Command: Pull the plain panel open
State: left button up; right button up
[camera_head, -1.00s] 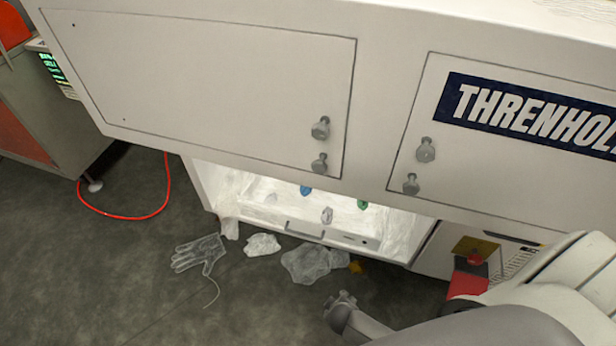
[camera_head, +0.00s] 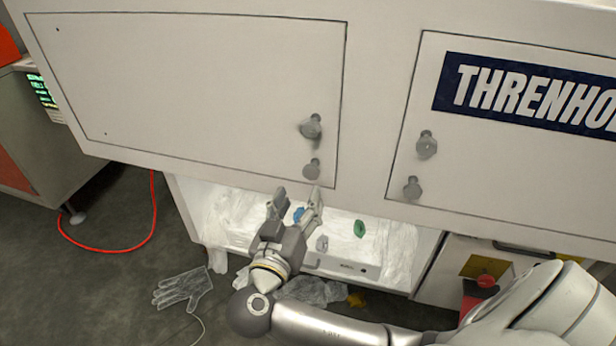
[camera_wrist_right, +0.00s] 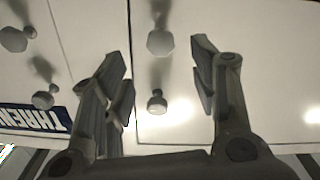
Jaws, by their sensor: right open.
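The plain panel (camera_head: 190,90) is the white unmarked door at the left of the cabinet, lying flush in its outline. It has two grey knobs near its right edge, an upper knob (camera_head: 311,127) and a lower knob (camera_head: 312,169). My right gripper (camera_head: 298,193) is open, fingers pointing up, just below the lower knob. In the right wrist view the plain panel (camera_wrist_right: 240,80) fills the right side. The upper knob (camera_wrist_right: 160,42) and lower knob (camera_wrist_right: 157,102) show between the spread fingers (camera_wrist_right: 163,75), not gripped. My left gripper is not in view.
A second panel with a dark blue lettered sign (camera_head: 530,95) has two knobs of its own to the right. Below is a lit open bay (camera_head: 400,250). A clear glove (camera_head: 183,289) and a red hose (camera_head: 105,250) lie on the floor.

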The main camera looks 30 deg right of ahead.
aim_at(310, 175)
jog(key=x, duration=0.9)
jog(key=shift+w+d, duration=0.25)
jog(key=shift+w, duration=0.05)
grip_shut()
